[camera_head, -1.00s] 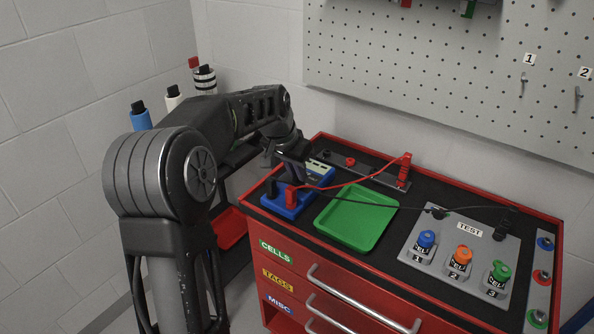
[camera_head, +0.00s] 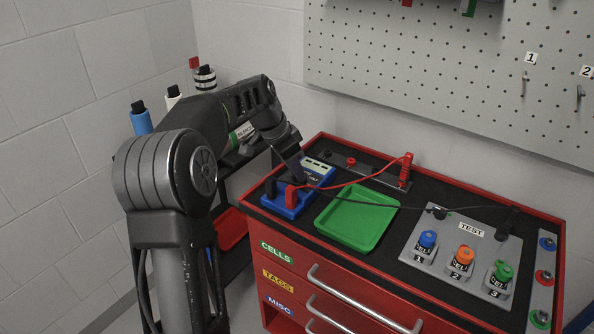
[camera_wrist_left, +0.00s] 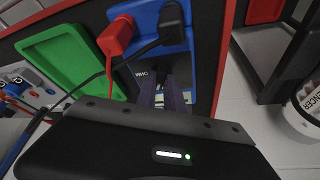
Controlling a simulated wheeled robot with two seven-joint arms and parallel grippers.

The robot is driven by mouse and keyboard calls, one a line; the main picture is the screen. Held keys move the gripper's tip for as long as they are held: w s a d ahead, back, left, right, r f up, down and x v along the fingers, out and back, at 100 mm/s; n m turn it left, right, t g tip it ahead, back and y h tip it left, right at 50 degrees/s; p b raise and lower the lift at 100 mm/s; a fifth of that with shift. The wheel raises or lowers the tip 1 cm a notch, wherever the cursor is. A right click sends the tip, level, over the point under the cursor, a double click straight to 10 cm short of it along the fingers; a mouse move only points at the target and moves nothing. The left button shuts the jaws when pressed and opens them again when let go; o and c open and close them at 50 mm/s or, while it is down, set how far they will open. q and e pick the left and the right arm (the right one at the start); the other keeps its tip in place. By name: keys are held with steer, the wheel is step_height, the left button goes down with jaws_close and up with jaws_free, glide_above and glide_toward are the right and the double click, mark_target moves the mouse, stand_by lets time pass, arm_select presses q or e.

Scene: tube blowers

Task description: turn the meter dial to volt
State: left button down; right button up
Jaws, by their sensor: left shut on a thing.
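The blue meter (camera_head: 320,170) lies at the left end of the cabinet top, with a light display panel at its far end. A red plug (camera_head: 291,195) and a black plug (camera_head: 271,187) sit in its near end. My left gripper (camera_head: 302,181) reaches down onto the meter and is shut on its dial, which the fingers hide. My right gripper is not in view.
A green tray (camera_head: 322,222) lies right of the meter. A red lead (camera_head: 345,180) and a black lead cross above it. The grey TEST plate (camera_head: 440,257) with three coloured cells stands farther right. Bottles stand behind my left arm.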

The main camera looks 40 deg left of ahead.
arm_select(q)
steer(key=shift+a+m+g+h+p, duration=0.1)
steer(key=shift+m+g+h+p, duration=0.45)
steer(key=shift+m, duration=1.25)
steer(key=c, duration=1.4)
jaws_free()
steer(key=shift+c, duration=0.2)
steer(key=shift+r, duration=0.1)
steer(key=v, duration=0.7)
steer(key=shift+r, duration=0.25)
steer(key=shift+s+a, duration=0.1)
steer(key=shift+s, duration=0.05)
